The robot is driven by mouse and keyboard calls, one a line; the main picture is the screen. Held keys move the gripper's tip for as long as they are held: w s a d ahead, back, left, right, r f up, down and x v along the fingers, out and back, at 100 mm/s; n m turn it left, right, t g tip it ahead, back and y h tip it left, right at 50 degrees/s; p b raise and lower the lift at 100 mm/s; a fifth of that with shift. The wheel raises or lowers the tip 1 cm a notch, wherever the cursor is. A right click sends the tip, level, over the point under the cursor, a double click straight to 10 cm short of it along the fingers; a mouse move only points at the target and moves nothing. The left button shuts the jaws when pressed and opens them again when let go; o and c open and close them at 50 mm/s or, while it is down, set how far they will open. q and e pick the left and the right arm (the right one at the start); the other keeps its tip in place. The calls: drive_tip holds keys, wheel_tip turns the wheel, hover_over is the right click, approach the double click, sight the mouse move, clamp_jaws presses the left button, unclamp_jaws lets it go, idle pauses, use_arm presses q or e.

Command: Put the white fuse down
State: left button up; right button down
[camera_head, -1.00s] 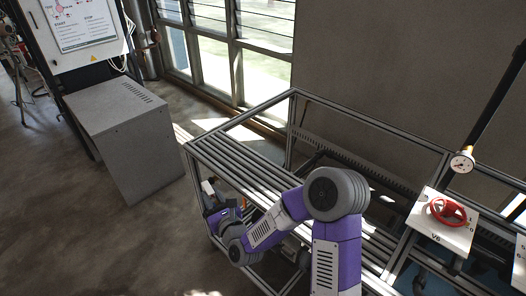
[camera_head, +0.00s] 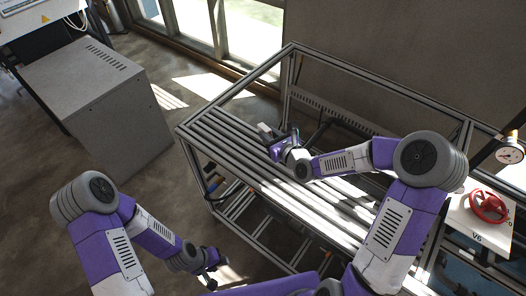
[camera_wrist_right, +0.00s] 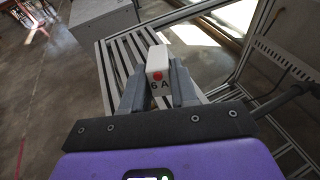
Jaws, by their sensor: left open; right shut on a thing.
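I cannot tell whether the fuse touches the slats. My left gripper (camera_head: 214,262) is open and low, in front of the rack, apart from the fuse.
The slats around the fuse look bare. A grey cabinet (camera_head: 100,100) stands left of the rack across open floor. A red valve wheel (camera_head: 488,206) is on a white panel at the right.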

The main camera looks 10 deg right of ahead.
drive_tip(key=n+g+y, duration=0.1)
drive_tip(key=n+g, duration=0.1)
drive_tip(key=f+n+g+y+p, duration=0.1)
drive_tip(key=g, duration=0.1)
drive_tip(key=shift+s+n+g+y, duration=0.1)
drive_tip(key=shift+n+g+y, duration=0.2)
drive_tip(key=shift+n, duration=0.1)
drive_tip(key=s+d+r+n+g+h+p, duration=0.2)
drive_tip(key=s+d+n+g+h+p, duration=0.25)
drive_tip(key=n, duration=0.45)
drive_tip(key=s+d+r+n+g+h+p, duration=0.25)
drive_tip(key=s+d+n+g, duration=0.25)
drive_tip(key=s+d+n, duration=0.3)
drive_tip(key=shift+n+h, duration=0.3)
drive_tip(key=shift+n, duration=0.3)
drive_tip(key=f, duration=0.7)
drive_tip(key=f+b, duration=0.1)
drive_tip(key=f, duration=0.2)
drive_tip(key=shift+w+a+f, duration=0.15)
drive_tip(key=shift+w+a, duration=0.05)
drive_tip(key=shift+a, duration=0.1)
drive_tip(key=c, duration=1.3)
unclamp_jaws()
drive_tip(key=o, duration=0.4)
